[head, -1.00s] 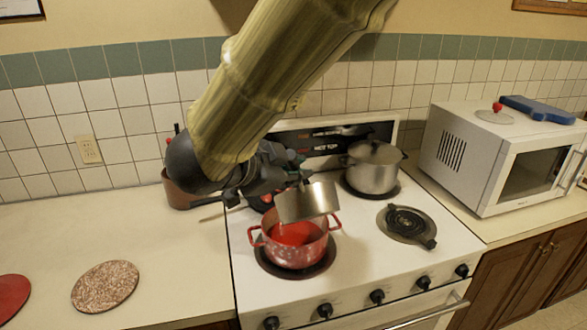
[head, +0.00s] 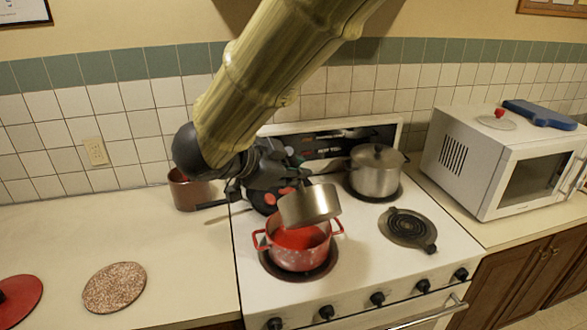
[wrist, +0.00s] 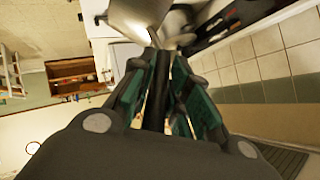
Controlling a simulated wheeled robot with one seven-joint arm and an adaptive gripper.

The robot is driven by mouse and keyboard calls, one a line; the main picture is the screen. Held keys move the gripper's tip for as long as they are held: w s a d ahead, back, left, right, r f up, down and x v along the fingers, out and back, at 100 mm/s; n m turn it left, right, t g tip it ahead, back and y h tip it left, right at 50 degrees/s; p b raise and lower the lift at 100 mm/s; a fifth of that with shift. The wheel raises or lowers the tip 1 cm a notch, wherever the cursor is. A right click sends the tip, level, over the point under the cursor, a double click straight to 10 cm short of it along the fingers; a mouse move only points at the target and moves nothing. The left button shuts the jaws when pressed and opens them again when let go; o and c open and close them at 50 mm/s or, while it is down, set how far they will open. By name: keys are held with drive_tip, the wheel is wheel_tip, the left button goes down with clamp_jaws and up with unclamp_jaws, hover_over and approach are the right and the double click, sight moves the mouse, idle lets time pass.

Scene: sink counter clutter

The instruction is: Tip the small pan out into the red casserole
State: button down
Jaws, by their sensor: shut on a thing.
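The small pan (head: 310,205) is a metal saucepan held just above the red casserole (head: 299,252), tilted a little. The red casserole sits on the front left burner, open, with red showing inside; the pan hides part of its back rim. My gripper (head: 276,180) is behind and left of the pan, shut on its handle. In the wrist view my gripper (wrist: 160,85) closes around the dark handle, and the pan's metal body (wrist: 140,18) shows at the top. I cannot see what the pan holds.
A lidded steel pot (head: 375,175) stands on the back right burner. A brown pot (head: 188,190) stands left of the stove. A speckled round mat (head: 114,288) and a red lid (head: 18,297) lie on the left counter. A microwave (head: 510,150) stands at right.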

drive_tip(key=shift+w+a+r+n+g+p, duration=0.2)
drive_tip(key=shift+w+p, duration=0.2)
drive_tip(key=shift+p, duration=0.15)
drive_tip(key=shift+w+a+r+n+g+p, duration=0.1)
drive_tip(key=shift+w+a+g+p, duration=0.1)
drive_tip(key=shift+w+p, duration=0.3)
drive_tip(key=shift+w+a+r+n+g+p, duration=0.1)
drive_tip(key=shift+w+a+r+g+p, duration=0.15)
drive_tip(key=shift+p, duration=0.4)
drive_tip(key=shift+w+p, duration=0.2)
drive_tip(key=shift+p, duration=0.1)
drive_tip(key=shift+w+a+n+g+h+p, duration=0.25)
drive_tip(key=shift+w+p, duration=0.35)
drive_tip(key=shift+p, duration=0.8)
drive_tip(key=shift+w+a+n+g+h+p, duration=0.1)
drive_tip(key=shift+w+a+n+g+p, duration=0.15)
drive_tip(key=shift+w+p, duration=0.75)
drive_tip(key=shift+w+a+g+p, duration=0.3)
drive_tip(key=shift+g+p, duration=0.05)
drive_tip(key=shift+p, duration=1.5)
